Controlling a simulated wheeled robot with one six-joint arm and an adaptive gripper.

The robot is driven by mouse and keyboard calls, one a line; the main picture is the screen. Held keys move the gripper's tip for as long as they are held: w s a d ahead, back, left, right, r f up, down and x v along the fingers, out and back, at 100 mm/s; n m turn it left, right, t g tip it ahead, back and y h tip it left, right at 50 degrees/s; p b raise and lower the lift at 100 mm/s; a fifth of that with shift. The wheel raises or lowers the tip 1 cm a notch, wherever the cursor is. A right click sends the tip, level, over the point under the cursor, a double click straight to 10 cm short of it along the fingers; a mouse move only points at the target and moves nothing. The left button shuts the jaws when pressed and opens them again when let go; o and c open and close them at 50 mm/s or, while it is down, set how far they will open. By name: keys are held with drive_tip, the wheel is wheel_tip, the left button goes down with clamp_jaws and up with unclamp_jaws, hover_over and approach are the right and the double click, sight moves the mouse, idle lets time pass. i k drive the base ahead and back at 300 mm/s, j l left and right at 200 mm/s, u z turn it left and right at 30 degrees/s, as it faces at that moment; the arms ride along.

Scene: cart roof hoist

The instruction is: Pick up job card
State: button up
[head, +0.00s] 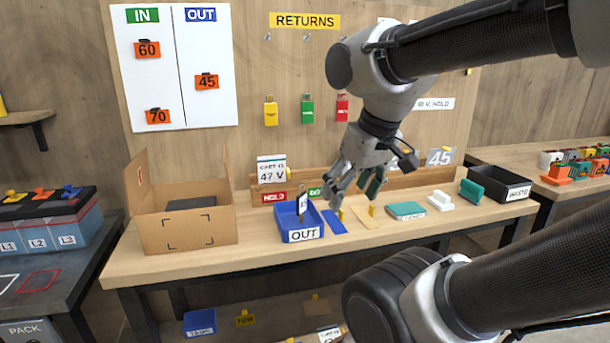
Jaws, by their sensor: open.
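A white card (272,169) with small print, which seems to read "CART" and "47 V", stands upright on the wooden ledge at the back of the bench. It is the likeliest job card, though no label says so. My gripper (346,192) is open and seems empty, to the right of the card and apart from it, over the bench near the blue OUT tray. The arm comes down from the upper right and hides part of the ledge and wall behind it.
The blue OUT tray (301,236) holds an upright dark item. A cardboard box (188,236) stands open at left. A blue flat piece, a tan piece, a teal block (405,210), a white block (440,201) and a black WASTE bin (512,193) line the bench rightward.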

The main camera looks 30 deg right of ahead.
sight(271, 169)
drive_tip(key=i+l+z, duration=0.1)
drive_tip(key=i+z, duration=0.15)
drive_tip(key=i, duration=0.2)
drive_tip(key=i+z, duration=0.3)
drive_tip(key=i, duration=0.15)
